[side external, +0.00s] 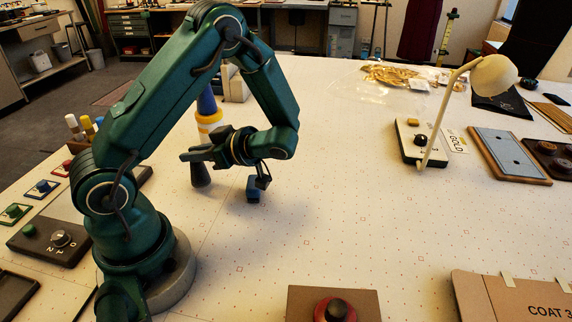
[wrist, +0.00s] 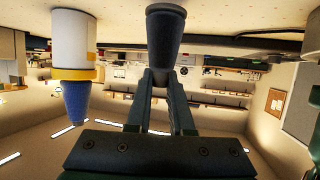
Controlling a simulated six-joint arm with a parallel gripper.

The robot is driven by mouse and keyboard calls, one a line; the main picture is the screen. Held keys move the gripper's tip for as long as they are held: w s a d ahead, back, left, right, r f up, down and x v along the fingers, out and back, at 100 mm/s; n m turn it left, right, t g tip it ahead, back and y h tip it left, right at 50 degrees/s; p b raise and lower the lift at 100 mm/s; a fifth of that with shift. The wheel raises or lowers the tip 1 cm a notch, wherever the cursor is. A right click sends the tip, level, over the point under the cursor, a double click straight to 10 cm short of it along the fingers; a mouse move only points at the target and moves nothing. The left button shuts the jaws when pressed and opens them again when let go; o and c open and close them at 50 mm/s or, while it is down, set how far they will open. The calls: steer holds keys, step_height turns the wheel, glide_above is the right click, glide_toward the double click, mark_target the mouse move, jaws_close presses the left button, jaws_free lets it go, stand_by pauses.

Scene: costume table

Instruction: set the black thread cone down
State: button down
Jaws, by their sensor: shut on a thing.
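The black thread cone (side external: 201,177) is upright, narrow end up, at the left of the work area in the side view. My gripper (side external: 190,156) is level and shut on its upper part. In the wrist view, which is upside down, the cone (wrist: 165,38) sits between the two fingers of my gripper (wrist: 160,82), wide end toward the tabletop. I cannot tell whether its base touches the table.
A blue, yellow and white bottle-like object (side external: 209,122) stands close behind the cone; it also shows in the wrist view (wrist: 72,45). A red-and-black knob (side external: 335,308) is in front. The table's middle is clear.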

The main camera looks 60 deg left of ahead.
steer(key=shift+f, duration=0.8)
steer(key=c, duration=0.8)
jaws_free()
steer(key=shift+f, duration=0.1)
